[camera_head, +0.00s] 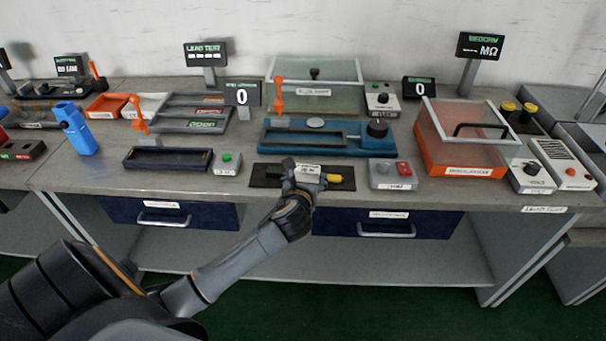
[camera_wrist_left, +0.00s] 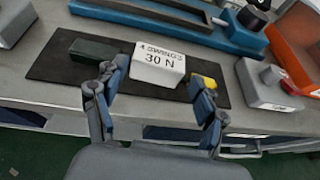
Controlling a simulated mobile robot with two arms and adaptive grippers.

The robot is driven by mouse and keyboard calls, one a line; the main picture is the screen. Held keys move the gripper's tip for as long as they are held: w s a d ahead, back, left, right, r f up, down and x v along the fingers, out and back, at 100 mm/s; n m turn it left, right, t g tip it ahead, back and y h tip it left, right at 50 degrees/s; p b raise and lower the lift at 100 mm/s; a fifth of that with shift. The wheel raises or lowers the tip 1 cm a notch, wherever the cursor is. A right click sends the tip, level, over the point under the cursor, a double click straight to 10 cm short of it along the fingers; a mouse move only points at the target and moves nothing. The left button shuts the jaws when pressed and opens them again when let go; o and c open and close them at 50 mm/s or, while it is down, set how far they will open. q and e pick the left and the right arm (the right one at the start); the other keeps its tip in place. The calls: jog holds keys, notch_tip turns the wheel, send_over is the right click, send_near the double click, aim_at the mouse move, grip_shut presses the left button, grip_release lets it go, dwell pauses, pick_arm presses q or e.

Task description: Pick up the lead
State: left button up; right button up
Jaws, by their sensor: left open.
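No thing that I can clearly make out as a lead shows. On a black mat (camera_wrist_left: 60,68) at the bench's front edge sit a white block (camera_wrist_left: 159,63) marked "30 N", a dark green piece (camera_wrist_left: 92,50) to its left and a yellow piece (camera_wrist_left: 207,81) to its right. Whether these pieces are joined is hidden. My left gripper (camera_wrist_left: 159,88) is open, its fingers spread to either side of the white block's near side. In the head view my left gripper (camera_head: 303,186) is over the mat, just left of the yellow piece (camera_head: 334,178). My right gripper does not show.
Behind the mat stands a blue fixture (camera_head: 270,141). A grey button box (camera_head: 392,174) is to the right, with an orange box (camera_head: 460,158) beyond it. A dark tray (camera_head: 168,158) and a green-button box (camera_head: 227,163) are to the left.

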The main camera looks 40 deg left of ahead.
aim_at(307, 170)
pick_arm(q)
jog(key=x, duration=0.5)
jog(key=shift+w+a+r, duration=0.1)
jog(key=shift+w+a, duration=0.05)
jog(key=c, duration=0.8)
jog(key=shift+r, duration=0.1)
jog(key=shift+c, duration=0.2)
